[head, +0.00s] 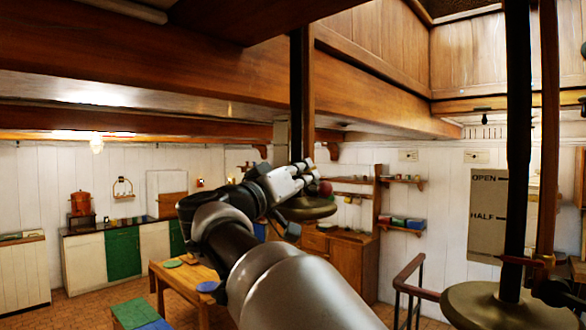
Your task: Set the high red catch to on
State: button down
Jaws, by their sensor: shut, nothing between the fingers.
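My gripper (308,172) is at the middle of the head view, at the end of my raised arm, and it is shut and empty. A dark red rounded knob (326,188) shows just right of and below the fingertips, above a dark round disc (306,209); it may be the high red catch. I cannot tell whether the fingers touch it, or which way it is set. A dark post (301,90) rises behind the gripper. A reddish bar (525,261) also shows low on the right, by another dark post (516,150).
A board (488,215) marked OPEN and HALF hangs at the right. A large round plate (505,306) is close at the lower right, and a dark handrail (408,280) stands left of it. A wooden table (186,274) is below left. Ceiling beams (150,60) hang low overhead.

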jog(key=shift+w+d+f, duration=0.1)
jog(key=shift+d+f, duration=0.1)
jog(key=shift+f, duration=0.05)
jog(key=shift+d+f+p, duration=0.25)
jog(key=shift+f+p, duration=0.1)
jog(key=shift+f, duration=0.3)
